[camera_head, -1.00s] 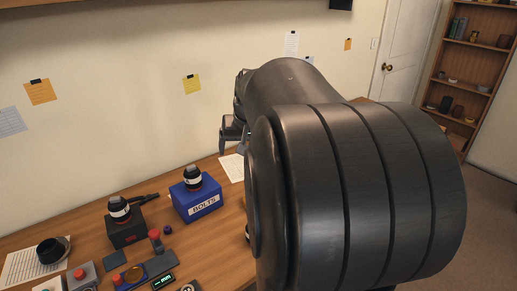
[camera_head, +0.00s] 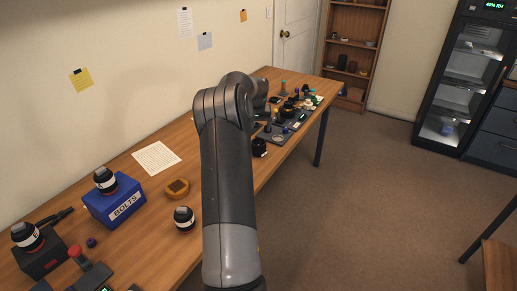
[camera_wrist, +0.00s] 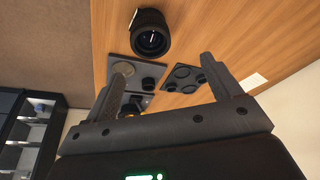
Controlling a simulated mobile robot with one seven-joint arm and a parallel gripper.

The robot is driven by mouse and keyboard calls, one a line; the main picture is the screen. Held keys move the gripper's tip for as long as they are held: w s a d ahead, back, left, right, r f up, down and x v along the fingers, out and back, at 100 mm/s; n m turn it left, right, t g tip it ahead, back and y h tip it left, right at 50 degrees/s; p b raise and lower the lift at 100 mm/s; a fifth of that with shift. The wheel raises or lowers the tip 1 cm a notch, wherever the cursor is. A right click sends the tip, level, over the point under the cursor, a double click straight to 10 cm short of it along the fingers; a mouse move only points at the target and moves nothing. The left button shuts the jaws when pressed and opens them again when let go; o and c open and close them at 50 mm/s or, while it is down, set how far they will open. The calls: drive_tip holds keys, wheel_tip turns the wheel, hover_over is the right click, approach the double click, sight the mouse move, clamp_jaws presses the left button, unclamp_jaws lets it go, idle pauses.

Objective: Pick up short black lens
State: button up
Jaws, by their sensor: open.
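A short, plain black lens (camera_wrist: 150,38) stands on the wooden table in the wrist view, its open glass end facing the camera. It lies ahead of my gripper (camera_wrist: 164,63), whose two fingers are wide apart with nothing between them. In the head view a small black cylinder (camera_head: 259,148) near the table's front edge, just right of my arm, looks like the same lens. My gripper's fingers cannot be made out in the head view, hidden by my arm.
Dark trays (camera_wrist: 186,78) with round parts lie beyond the lens. Black lenses with white bands stand on the blue BOLTS box (camera_head: 115,205), on a dark box (camera_head: 42,258) and on the table (camera_head: 184,219). A brown round item (camera_head: 177,188) and paper (camera_head: 157,158) lie near.

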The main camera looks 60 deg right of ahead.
sight(258, 142)
drive_tip(key=shift+s+d+f, duration=0.45)
drive_tip(key=shift+d+f, duration=0.1)
drive_tip(key=shift+d, duration=0.1)
drive_tip(key=shift+d+f, duration=0.3)
drive_tip(key=shift+f, duration=0.35)
drive_tip(key=x, duration=0.4)
drive_tip(key=shift+f, duration=0.3)
drive_tip(key=shift+a+x, duration=0.15)
drive_tip(key=shift+x, duration=1.15)
drive_tip(key=shift+a+x, duration=0.15)
drive_tip(key=shift+x, duration=1.2)
drive_tip(key=shift+c, duration=0.5)
drive_tip(key=c, duration=1)
drive_tip(key=shift+w, duration=0.1)
drive_tip(key=shift+c, duration=0.5)
drive_tip(key=shift+r, duration=0.15)
